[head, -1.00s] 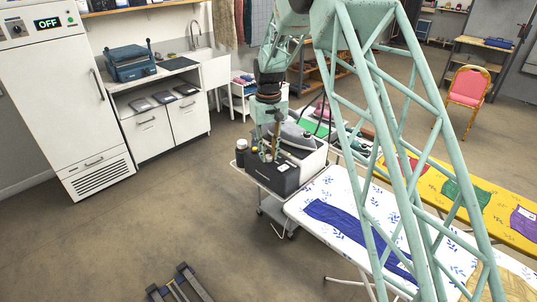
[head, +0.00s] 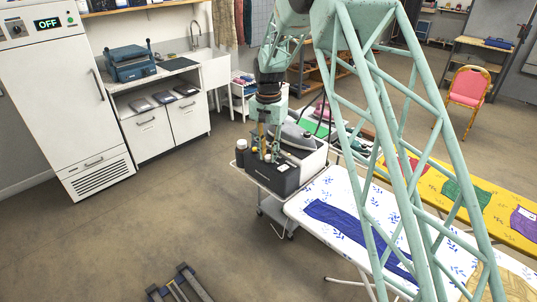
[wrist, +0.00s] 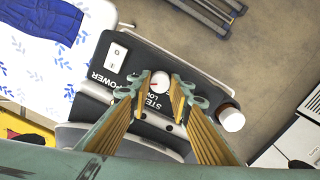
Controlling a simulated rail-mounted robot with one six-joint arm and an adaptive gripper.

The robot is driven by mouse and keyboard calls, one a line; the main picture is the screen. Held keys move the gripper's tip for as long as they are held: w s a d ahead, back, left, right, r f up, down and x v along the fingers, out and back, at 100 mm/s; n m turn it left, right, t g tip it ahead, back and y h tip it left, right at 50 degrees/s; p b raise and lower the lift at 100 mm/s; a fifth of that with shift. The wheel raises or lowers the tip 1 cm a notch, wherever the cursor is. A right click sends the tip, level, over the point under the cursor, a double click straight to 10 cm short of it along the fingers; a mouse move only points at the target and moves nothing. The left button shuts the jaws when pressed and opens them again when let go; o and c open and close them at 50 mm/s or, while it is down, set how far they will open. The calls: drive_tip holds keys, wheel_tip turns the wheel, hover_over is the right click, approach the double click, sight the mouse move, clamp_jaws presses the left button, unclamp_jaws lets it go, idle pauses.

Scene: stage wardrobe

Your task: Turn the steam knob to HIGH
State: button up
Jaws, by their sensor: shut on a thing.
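The steam knob (wrist: 160,81) is a small round white dial with a red mark on the dark front panel of the steam iron station (head: 285,178). In the wrist view, my gripper (wrist: 159,84) has one finger on each side of the knob and is shut on it. The lettering STEAM and LOW shows beside the knob, partly covered by the fingers. No HIGH lettering can be read. In the head view, my gripper (head: 266,157) reaches down to the station's front, and the knob is hidden there.
A white power switch (wrist: 116,54) sits beside the knob on the panel. The iron (head: 296,136) rests on top. A white ironing board (head: 330,190) with blue cloth is at the right.

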sight(268, 156)
drive_tip(key=shift+m, duration=1.1)
drive_tip(key=o, duration=0.9)
drive_tip(key=shift+r, duration=0.1)
drive_tip(key=shift+r, duration=5.9)
